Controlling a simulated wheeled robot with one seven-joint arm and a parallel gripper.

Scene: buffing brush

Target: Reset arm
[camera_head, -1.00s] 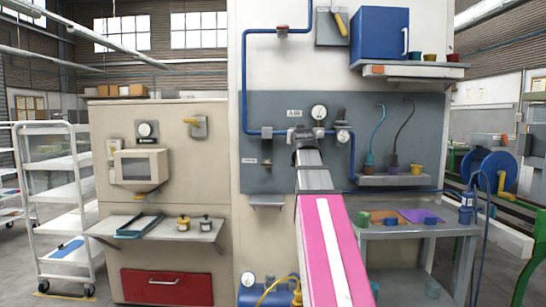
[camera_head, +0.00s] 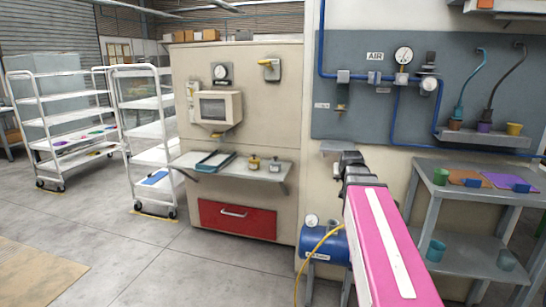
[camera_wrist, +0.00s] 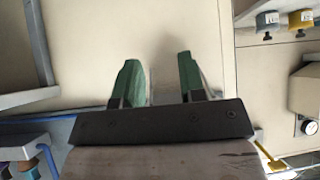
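My pink arm (camera_head: 385,240) reaches up from the lower right in the head view. Its dark end (camera_head: 352,170) is in front of the pale wall, below the grey air panel (camera_head: 375,75). In the wrist view my gripper (camera_wrist: 160,78) has two green fingers standing apart, with nothing between them. Behind them is a plain beige surface. The fingers are too small to make out in the head view.
A grey side table (camera_head: 450,195) with cups stands close on the right. A shelf (camera_head: 235,170), red drawer (camera_head: 237,218) and white carts (camera_head: 150,130) are left. The left floor is open.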

